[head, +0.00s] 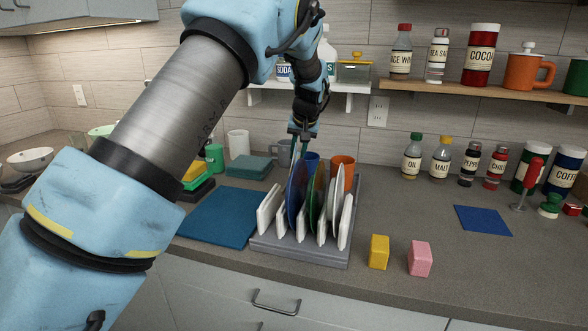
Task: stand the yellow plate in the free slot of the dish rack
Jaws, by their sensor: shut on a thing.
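The grey dish rack (300,252) stands on the counter with white dividers (270,208). A blue plate (296,196) stands upright in it. To its right stands a darker green-brown plate (317,200), partly overlapped by other upright pieces. I cannot pick out a clearly yellow plate; it may be hidden behind the blue one or be seen edge-on. My gripper (301,150) points down over the back of the rack. It is shut at the top edge of a plate among these upright ones. Which plate it holds, and which slot is free, I cannot tell.
Behind the rack stand an orange mug (343,168) and other cups. A blue-teal mat (213,216) lies left of it. A yellow block (379,252) and a pink block (420,259) stand to its right. The shelf (480,92) is above bottles and jars.

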